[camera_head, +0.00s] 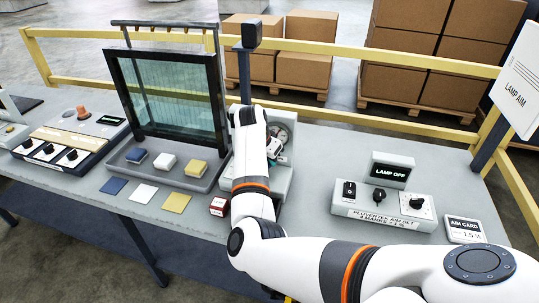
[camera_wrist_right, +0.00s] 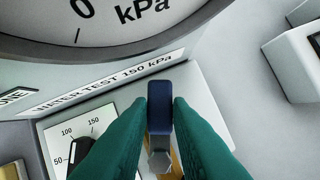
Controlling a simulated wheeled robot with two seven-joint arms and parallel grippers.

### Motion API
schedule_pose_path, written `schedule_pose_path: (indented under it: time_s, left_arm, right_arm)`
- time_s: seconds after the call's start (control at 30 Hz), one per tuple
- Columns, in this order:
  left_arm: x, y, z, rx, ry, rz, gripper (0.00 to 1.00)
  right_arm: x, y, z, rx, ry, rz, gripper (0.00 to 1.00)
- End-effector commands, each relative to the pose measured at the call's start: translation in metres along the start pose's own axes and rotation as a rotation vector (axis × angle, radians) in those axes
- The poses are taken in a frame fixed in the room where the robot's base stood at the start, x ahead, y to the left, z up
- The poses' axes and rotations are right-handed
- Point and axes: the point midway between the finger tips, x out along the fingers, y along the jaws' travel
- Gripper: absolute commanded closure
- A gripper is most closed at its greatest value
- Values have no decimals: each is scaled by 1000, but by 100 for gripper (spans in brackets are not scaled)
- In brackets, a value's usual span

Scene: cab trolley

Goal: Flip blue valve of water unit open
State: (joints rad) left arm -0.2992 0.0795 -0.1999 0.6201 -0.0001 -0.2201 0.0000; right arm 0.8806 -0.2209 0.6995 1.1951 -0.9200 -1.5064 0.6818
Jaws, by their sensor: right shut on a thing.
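The water unit (camera_head: 284,185) stands near the middle of the bench, with a round gauge (camera_head: 281,131), mostly behind my right arm. In the wrist view the gauge (camera_wrist_right: 100,22) is marked kPa, above a "WATER TEST 150 kPa" label (camera_wrist_right: 105,82). The blue valve (camera_wrist_right: 160,108) is a small dark blue lever seen close up, with a metal nut and brass-coloured part below it. My right gripper (camera_wrist_right: 159,115) has its green fingers shut on the lever, one on each side. In the head view the right gripper (camera_head: 273,150) is partly hidden by its own wrist. My left gripper is not in view.
A black dial (camera_wrist_right: 82,150) sits just left of the fingers. A glass-panelled frame (camera_head: 170,95) with coloured blocks stands left of the unit. The lamp control box (camera_head: 385,205) is at the right. A small red box (camera_head: 218,206) lies near the front edge.

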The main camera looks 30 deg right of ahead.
Motion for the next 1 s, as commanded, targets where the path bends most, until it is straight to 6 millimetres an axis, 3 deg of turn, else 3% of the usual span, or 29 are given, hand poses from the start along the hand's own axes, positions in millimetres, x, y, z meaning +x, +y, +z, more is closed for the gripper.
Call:
schedule_pose_path:
  time_s: [0.03,0.1,0.3,0.77,0.8,0.93,1.0]
  left_arm:
    - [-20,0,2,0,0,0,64]
    - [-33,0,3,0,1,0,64]
    - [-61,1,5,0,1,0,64]
    - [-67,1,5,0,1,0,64]
    - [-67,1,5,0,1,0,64]
    - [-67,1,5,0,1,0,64]
    - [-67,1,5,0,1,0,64]
  right_arm:
    - [-8,0,4,-45,-1,14,100]
    - [-9,2,4,-114,0,42,100]
    - [-7,8,2,-291,1,116,100]
    - [-2,13,-1,-373,-3,154,100]
    - [-2,13,-1,-373,-3,154,80]
    - [-2,13,-2,-372,-2,154,60]
    - [-2,12,-2,-371,-2,153,60]
